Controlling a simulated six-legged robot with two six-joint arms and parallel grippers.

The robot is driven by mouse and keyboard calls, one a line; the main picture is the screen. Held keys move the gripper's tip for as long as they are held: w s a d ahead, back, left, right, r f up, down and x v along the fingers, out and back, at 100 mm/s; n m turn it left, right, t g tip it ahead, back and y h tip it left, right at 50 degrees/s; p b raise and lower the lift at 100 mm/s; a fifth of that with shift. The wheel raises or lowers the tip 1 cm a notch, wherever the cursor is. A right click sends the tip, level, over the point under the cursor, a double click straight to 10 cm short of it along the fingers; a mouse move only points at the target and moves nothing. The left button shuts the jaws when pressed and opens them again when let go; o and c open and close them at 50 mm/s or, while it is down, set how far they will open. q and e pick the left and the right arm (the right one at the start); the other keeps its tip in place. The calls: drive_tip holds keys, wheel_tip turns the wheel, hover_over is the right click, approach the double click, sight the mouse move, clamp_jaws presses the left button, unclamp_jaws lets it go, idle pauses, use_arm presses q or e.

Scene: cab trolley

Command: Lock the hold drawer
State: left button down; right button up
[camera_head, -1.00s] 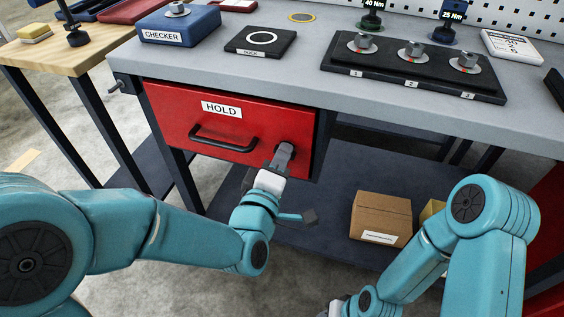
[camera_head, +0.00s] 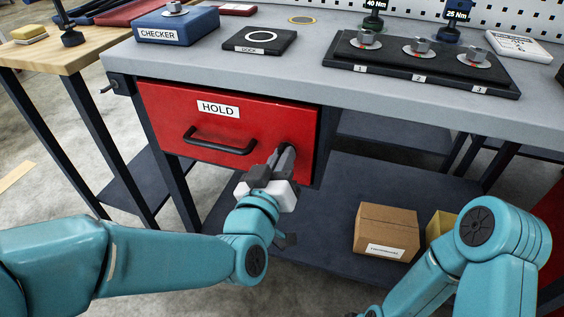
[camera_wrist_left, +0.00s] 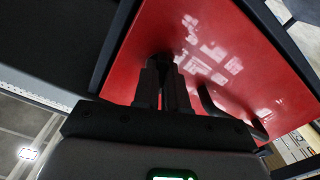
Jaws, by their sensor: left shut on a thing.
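The red hold drawer (camera_head: 235,115) is under the bench top, labelled HOLD, with a black bar handle (camera_head: 215,142). Its front looks closed in the frame. My left gripper (camera_head: 282,158) reaches the lower right of the drawer front. Its fingers are shut on the dark lock knob (camera_head: 289,149), which they mostly hide. In the left wrist view the two fingers (camera_wrist_left: 165,85) point at the red front (camera_wrist_left: 215,55), and a dark round part (camera_wrist_left: 160,60) shows at their tips. My right gripper is out of view; only part of its arm shows at lower right.
The bench top (camera_head: 290,60) carries a blue checker box (camera_head: 176,27), a dock pad (camera_head: 259,40) and a black tray (camera_head: 420,75) with several bolts. A cardboard box (camera_head: 386,230) stands on the lower shelf. The drawer handle is left of my left gripper.

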use_arm(q)
drive_tip(key=shift+m, duration=2.2)
drive_tip(key=c, duration=1.2)
unclamp_jaws()
